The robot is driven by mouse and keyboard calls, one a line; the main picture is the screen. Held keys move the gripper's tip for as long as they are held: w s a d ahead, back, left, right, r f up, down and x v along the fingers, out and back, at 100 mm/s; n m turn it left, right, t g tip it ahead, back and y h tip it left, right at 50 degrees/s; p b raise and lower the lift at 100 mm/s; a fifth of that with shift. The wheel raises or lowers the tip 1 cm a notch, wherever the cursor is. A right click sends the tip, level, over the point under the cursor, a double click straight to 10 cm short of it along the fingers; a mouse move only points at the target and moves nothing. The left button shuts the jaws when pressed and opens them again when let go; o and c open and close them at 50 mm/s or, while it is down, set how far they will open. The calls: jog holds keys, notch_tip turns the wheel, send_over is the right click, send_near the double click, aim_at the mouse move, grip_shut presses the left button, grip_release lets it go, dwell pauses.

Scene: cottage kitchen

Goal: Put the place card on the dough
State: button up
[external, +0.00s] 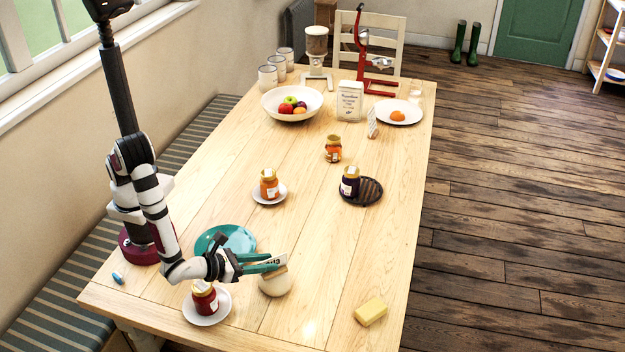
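My gripper (268,264) is at the front of the table, pointing right, with teal fingers.
A red jar (204,298) on a white saucer (219,314) and a teal plate (234,236) are close to my gripper. A yellow block (370,311) lies front right. Other jars (269,184) stand mid-table; a fruit bowl (272,101) is farther back. The front right table is mostly clear.

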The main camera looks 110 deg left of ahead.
jog(key=shift+s+d+r, duration=0.15)
jog(key=shift+d+r, duration=0.05)
jog(key=shift+r, duration=0.05)
jog(key=v, duration=1.1)
jog(key=s+a+r+n+g+y, duration=0.1)
jog(key=s+a+r+n+g, duration=0.15)
jog(key=a+n, duration=0.2)
jog(key=s+a+r+n+g, duration=0.1)
jog(key=a+r+n+g, duration=0.2)
jog(key=a, duration=0.2)
jog(key=s+a+r+n+g+h, duration=0.1)
jog(key=s+a+n+g+h, duration=0.1)
jog(key=s+n, duration=0.5)
jog(key=s+a+r+n+g+h, duration=0.2)
jog(key=s+a+n+h, duration=0.2)
jog(key=s+n+h, duration=0.2)
jog(key=s+n, duration=0.1)
jog(key=s, duration=0.1)
jog(key=shift+s+r+h, duration=0.2)
jog(key=shift+s+h, duration=0.1)
